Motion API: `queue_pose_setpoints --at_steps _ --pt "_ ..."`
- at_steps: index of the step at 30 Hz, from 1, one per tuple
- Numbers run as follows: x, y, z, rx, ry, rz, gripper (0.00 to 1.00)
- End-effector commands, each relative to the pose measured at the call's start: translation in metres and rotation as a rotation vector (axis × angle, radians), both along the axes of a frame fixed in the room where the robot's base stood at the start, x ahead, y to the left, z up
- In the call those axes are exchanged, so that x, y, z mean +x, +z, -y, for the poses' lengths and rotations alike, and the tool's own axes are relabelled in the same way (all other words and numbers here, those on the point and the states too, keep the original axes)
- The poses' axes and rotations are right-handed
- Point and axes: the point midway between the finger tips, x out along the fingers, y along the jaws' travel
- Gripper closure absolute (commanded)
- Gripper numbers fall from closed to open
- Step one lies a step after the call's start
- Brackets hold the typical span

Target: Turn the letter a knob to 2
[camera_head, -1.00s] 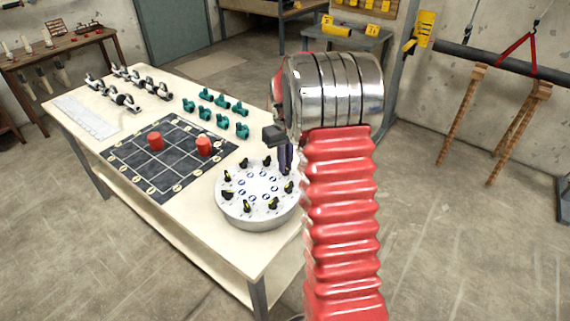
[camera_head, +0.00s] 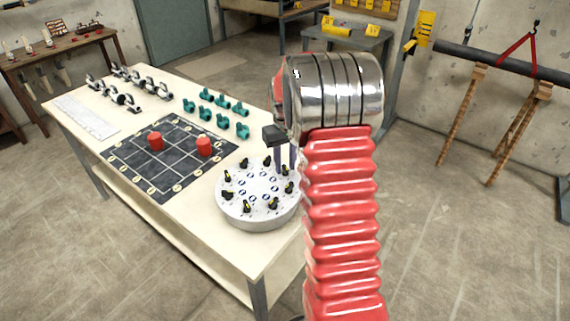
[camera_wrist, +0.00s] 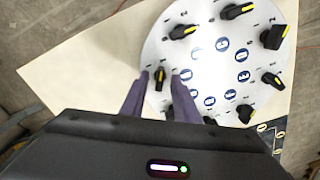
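A round white dial plate (camera_head: 257,222) stands on the near right corner of the table, with several black knobs with yellow pointer marks around its rim. Blue round letter labels (camera_wrist: 223,45) sit inside the ring; I cannot read which one is the a. My gripper (camera_wrist: 160,76) has two purple fingers, spread apart, with one knob (camera_wrist: 160,78) showing between their tips. A gap shows on each side of that knob. In the head view my gripper (camera_head: 285,163) is at the plate's far edge, partly hidden by my red arm.
A dark grid board (camera_head: 165,184) with two red cylinders (camera_head: 155,141) lies left of the plate. Several teal pipe fittings (camera_head: 241,130) stand behind it. Metal fittings (camera_head: 125,99) and a white keyboard-like strip (camera_head: 86,117) are farther left. Neighbouring knobs (camera_wrist: 183,31) stand close by.

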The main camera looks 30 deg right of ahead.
Motion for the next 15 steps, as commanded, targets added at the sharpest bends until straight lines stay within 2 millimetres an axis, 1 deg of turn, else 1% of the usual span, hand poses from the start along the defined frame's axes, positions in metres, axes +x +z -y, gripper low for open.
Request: queue_pose_setpoints --at_steps 5,8,11,15 --pt "0.000 0.000 0.000 0.000 0.000 0.000 0.72" --pt "0.000 0.004 0.000 0.000 0.000 0.001 0.72" --pt "0.001 0.012 0.001 -0.001 0.000 0.002 0.72" --pt "0.000 0.032 0.000 -0.002 0.000 0.003 0.72"
